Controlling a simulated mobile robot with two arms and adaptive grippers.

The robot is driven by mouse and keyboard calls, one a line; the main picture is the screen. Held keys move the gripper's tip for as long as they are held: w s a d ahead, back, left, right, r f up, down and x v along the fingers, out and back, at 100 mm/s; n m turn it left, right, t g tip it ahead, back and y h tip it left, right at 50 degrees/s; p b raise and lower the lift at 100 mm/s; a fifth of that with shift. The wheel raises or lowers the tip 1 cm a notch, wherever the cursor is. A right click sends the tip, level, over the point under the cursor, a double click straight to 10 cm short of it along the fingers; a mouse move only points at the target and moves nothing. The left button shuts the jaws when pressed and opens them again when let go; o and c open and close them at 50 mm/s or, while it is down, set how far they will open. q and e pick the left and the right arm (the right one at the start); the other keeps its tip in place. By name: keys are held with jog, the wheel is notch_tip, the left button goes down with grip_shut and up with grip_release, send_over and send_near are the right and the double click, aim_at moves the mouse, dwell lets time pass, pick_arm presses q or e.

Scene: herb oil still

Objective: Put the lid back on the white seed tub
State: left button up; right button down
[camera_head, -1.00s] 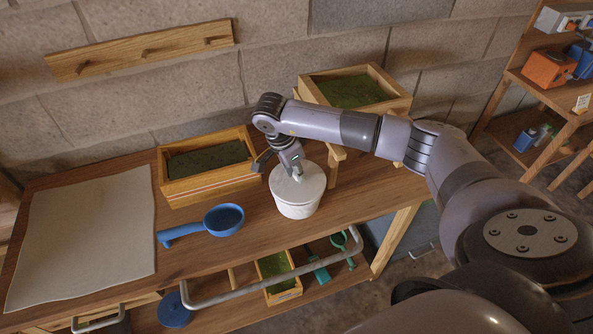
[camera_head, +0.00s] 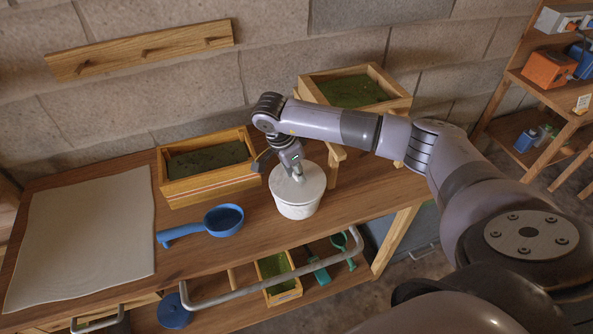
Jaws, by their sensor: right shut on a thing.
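The white seed tub (camera_head: 298,210) stands upright on the wooden bench, right of the blue scoop. Its pale grey-white lid (camera_head: 305,187) lies over the tub's mouth and looks about level; I cannot tell whether it is pressed down all around. My right gripper (camera_head: 296,173) reaches in from the right and points down at the middle of the lid. It is shut on the lid, though its fingertips are small and partly hidden by the gripper body. My left gripper is not in view.
A blue scoop (camera_head: 223,220) lies left of the tub. A wooden box of dark green herbs (camera_head: 208,160) stands behind it, and another box (camera_head: 350,90) stands higher at the back. A pale sheet (camera_head: 85,235) covers the bench's left end. A grey rail (camera_head: 260,285) runs along the front.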

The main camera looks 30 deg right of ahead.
jog(key=c, duration=1.3)
grip_release()
jog(key=o, duration=0.5)
jog(key=shift+c, duration=0.2)
jog(key=shift+r, duration=0.1)
jog(key=shift+r+p, duration=2)
jog(key=shift+r, duration=1.4)
grip_shut()
